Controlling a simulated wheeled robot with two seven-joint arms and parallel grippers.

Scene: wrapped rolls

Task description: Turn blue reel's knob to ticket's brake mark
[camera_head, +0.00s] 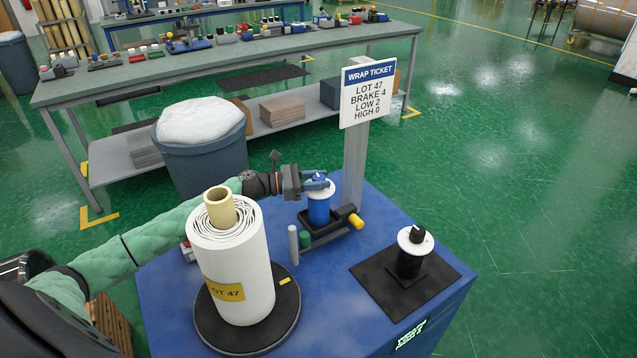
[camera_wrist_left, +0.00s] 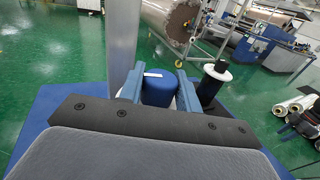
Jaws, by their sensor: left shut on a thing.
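The blue reel (camera_head: 319,210) stands on the blue cabinet top, with a white dial on its upper end. My left gripper (camera_head: 318,184) is shut on the reel's blue knob (camera_wrist_left: 157,88), which carries a white pointer line in the left wrist view. The dial's marks are too small or covered to read. The wrap ticket (camera_head: 369,92) on the grey post reads LOT 47, BRAKE 4, LOW 2, HIGH 0.
A large white wrapped roll (camera_head: 232,265) labelled LOT 47 stands on a black turntable (camera_head: 245,335). A black reel (camera_head: 411,262) with a white dial stands on a black mat (camera_head: 375,280) at right. A yellow-ended part (camera_head: 355,220) sits beside the blue reel. A bin (camera_head: 205,165) stands behind.

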